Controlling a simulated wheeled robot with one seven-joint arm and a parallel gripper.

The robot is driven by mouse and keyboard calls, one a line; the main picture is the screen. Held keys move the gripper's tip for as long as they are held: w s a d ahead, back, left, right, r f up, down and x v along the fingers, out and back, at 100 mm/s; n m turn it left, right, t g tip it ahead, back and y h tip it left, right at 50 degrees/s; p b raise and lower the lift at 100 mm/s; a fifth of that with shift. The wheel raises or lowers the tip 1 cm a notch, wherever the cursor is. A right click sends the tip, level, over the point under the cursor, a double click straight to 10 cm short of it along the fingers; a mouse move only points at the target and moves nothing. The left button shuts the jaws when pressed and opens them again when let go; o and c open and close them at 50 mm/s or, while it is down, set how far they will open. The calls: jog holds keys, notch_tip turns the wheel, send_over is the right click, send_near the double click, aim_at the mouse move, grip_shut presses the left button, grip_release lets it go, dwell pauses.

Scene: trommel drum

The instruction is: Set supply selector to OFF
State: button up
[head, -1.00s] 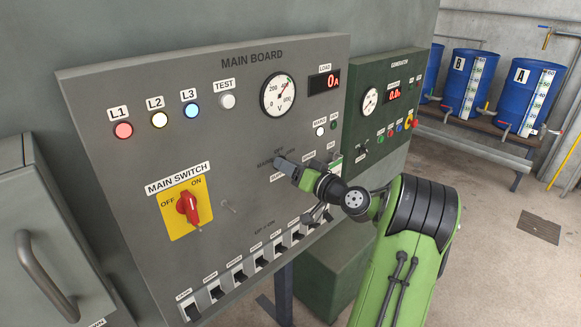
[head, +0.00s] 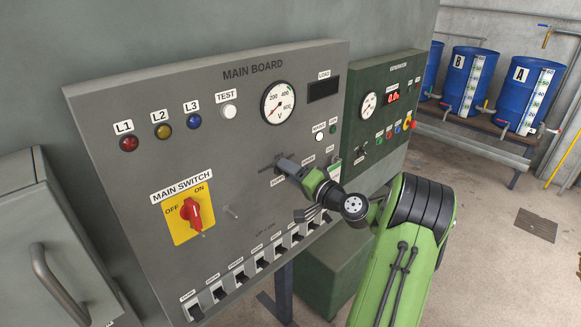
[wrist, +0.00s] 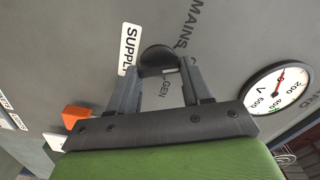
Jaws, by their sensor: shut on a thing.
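The supply selector (wrist: 157,56) is a dark round knob on the grey main board (head: 130,110). In the wrist view it sits between the fingertips of my gripper (wrist: 158,72), which is shut on it. Labels SUPPLY (wrist: 128,50), MAINS (wrist: 182,28) and GEN (wrist: 165,87) show around it. The knob's pointer and exact setting cannot be made out. In the head view my gripper (head: 284,166) reaches the board below the voltmeter and hides most of the selector.
The red main switch (head: 192,212) on its yellow plate is to the left. Lamps L1 (head: 129,144), L2 (head: 164,132) and L3 (head: 194,121) are dark. The voltmeter (head: 278,103) is above. A breaker row (head: 240,277) runs below. The green generator panel (head: 376,130) stands right.

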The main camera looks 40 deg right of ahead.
jog(key=m+p, duration=0.3)
jog(key=m, duration=0.2)
jog(key=shift+f, duration=0.2)
dwell(0.4)
jog(key=o, duration=1.1)
jog(key=shift+c, duration=0.2)
jog(key=s, duration=1.5)
jog(key=shift+s+d+b, duration=0.25)
jog(key=shift+s+b, duration=0.15)
